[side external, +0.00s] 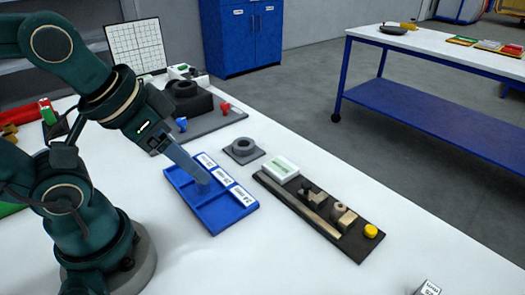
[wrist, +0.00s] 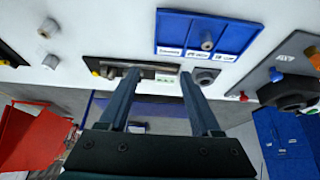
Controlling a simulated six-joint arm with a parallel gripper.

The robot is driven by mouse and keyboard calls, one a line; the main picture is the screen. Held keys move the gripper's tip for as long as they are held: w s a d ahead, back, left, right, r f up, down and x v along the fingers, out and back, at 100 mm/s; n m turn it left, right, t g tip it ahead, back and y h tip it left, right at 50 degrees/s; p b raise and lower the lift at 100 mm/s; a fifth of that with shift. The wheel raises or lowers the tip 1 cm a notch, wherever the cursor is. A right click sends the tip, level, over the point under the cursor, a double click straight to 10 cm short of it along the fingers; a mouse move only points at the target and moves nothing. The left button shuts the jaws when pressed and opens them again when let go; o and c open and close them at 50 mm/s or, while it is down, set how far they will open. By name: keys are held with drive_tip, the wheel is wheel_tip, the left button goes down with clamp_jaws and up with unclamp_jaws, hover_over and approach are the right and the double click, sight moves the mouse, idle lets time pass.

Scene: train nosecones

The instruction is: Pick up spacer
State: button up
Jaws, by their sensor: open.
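A blue tray (side external: 207,215) with three white labels lies on the white table; it also shows at the top of the wrist view (wrist: 235,38). A small grey cylinder (wrist: 207,40), which looks like a spacer, stands in the tray close to the labels in the wrist view. In the side view my gripper (side external: 204,178) is over the tray's labelled side and covers that spot. In the wrist view my gripper (wrist: 159,74) has its two fingers wide apart with nothing between them. The cylinder is apart from the fingers, above and right of them in that picture.
A grey ring (side external: 243,146) sits on a small plate behind the tray. A dark fixture board (side external: 315,228) with a white box and yellow knob lies to the right. A black ring fixture (side external: 188,98) stands behind.

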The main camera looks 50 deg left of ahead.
drive_tip(key=w+d+r+n+g+h, duration=0.2)
drive_tip(key=w+d+r+n+h, duration=0.15)
drive_tip(key=d+n+h, duration=0.35)
drive_tip(key=n+g+h, duration=0.1)
drive_tip(key=n+h, duration=0.4)
drive_tip(key=n, duration=0.5)
hover_over(339, 206)
drive_tip(key=s+a, duration=0.2)
drive_tip(key=a, duration=0.2)
wheel_tip(339, 206, down, 6)
drive_tip(key=f+n, duration=0.1)
drive_tip(key=f, duration=0.1)
drive_tip(key=a+f+n, duration=0.1)
drive_tip(key=f, duration=0.2)
drive_tip(key=w+a+f+n, duration=0.1)
drive_tip(key=f, duration=0.1)
drive_tip(key=shift+a+f+h, duration=0.15)
drive_tip(key=shift+f+h, duration=0.1)
drive_tip(key=shift+h, duration=0.05)
drive_tip(key=shift+f, duration=0.3)
drive_tip(key=shift+d+f, duration=0.2)
drive_tip(key=shift+d, duration=0.05)
drive_tip(key=shift+x, duration=2.2)
